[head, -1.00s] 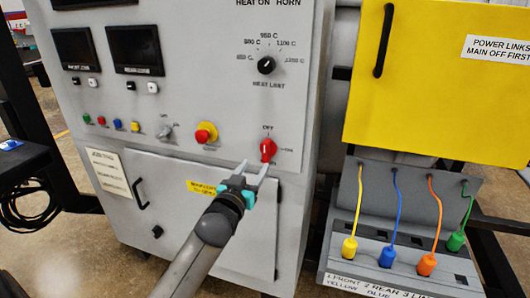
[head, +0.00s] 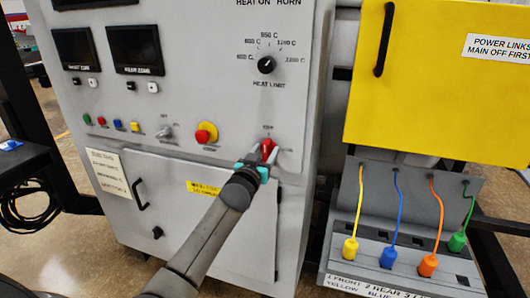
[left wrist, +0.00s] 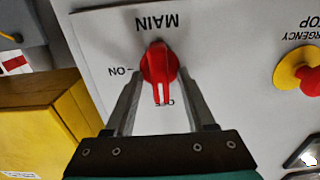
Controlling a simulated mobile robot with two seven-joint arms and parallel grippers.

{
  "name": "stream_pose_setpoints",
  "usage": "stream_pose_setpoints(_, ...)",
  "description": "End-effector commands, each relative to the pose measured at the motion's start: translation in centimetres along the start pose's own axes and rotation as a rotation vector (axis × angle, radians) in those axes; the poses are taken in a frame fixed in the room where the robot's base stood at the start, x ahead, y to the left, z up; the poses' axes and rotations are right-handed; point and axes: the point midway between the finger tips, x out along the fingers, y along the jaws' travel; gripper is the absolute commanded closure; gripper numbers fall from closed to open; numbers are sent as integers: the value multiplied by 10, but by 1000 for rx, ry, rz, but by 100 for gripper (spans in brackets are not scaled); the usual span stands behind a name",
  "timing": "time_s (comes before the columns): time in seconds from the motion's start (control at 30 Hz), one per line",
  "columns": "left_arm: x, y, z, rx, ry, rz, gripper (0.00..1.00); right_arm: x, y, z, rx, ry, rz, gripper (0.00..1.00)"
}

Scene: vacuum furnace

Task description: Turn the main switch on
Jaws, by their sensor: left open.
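The red main switch (head: 268,147) is on the grey front panel of the furnace cabinet, low on its right side. In the left wrist view the switch (left wrist: 159,64) appears upside down under the label MAIN, its pointer bar towards the partly hidden OFF mark. The ON mark (left wrist: 118,71) is to its left in that view. My left gripper (head: 264,157) is at the switch, open, with one finger on each side of the red knob. The left wrist view shows gaps between the fingers (left wrist: 160,92) and the pointer bar. My right gripper is not in view.
A red emergency stop button on a yellow base (head: 206,133) is left of the switch. The heat limit dial (head: 266,65) is above it. A yellow power links cover (head: 440,85) and several coloured plugs on cables stand at the right.

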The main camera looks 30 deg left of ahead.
Motion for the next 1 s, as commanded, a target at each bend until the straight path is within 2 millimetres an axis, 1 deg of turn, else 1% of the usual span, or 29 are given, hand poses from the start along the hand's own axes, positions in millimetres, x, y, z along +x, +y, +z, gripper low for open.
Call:
stream_pose_setpoints(0.1, 0, 0, 0, 0, 0, 0, 45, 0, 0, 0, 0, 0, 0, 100)
stream_pose_setpoints(0.13, 0, 0, 0, 0, 0, 0, 47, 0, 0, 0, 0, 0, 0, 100)
stream_pose_setpoints(0.6, 0, 0, 0, 0, 0, 0, 100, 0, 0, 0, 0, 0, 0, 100)
stream_pose_setpoints(1.0, 0, 0, 0, 3, 0, 0, 100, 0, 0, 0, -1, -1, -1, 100)
